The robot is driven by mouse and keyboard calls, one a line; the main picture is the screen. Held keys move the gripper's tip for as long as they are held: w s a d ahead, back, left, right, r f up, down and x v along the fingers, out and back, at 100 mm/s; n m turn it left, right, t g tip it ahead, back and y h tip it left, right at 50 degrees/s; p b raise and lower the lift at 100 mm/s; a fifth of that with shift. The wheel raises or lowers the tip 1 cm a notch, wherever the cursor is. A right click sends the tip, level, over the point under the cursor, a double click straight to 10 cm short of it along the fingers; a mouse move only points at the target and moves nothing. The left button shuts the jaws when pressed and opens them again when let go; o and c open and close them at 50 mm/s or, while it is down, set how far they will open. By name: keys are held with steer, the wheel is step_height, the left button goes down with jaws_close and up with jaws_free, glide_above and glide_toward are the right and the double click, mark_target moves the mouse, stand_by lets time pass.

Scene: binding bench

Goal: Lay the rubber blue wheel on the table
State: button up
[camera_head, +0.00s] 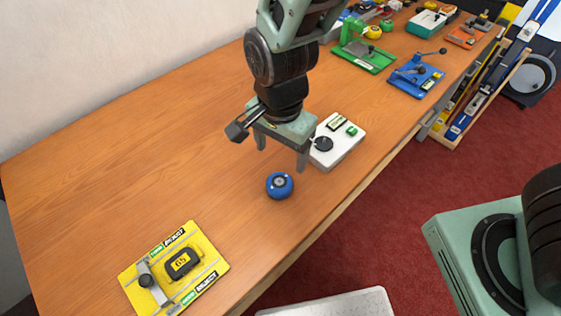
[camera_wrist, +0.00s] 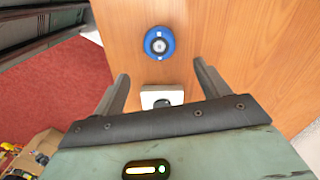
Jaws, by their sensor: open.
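The blue wheel (camera_head: 280,186) lies flat on the wooden table (camera_head: 110,165), near the table's front edge. It also shows in the wrist view (camera_wrist: 159,43), beyond my fingertips. My gripper (camera_head: 281,160) is above the table, just behind the wheel and beside the white device. Its two fingers are spread apart with nothing between them, which also shows in the wrist view (camera_wrist: 160,75). The gripper does not touch the wheel.
A white device (camera_head: 338,143) with a black knob stands right of my gripper. A yellow board (camera_head: 174,270) with a black block lies at the front left. Green (camera_head: 367,56) and blue (camera_head: 415,76) fixtures stand farther back. The left tabletop is clear.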

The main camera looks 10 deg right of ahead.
steer(key=s+d+r+n, duration=0.8)
steer(key=s+r+n, duration=0.3)
steer(key=n, duration=0.5)
steer(key=shift+s+r+n+y, duration=0.2)
steer(key=shift+s+n+y, duration=0.1)
steer(key=shift+n, duration=0.1)
steer(key=shift+a, duration=0.2)
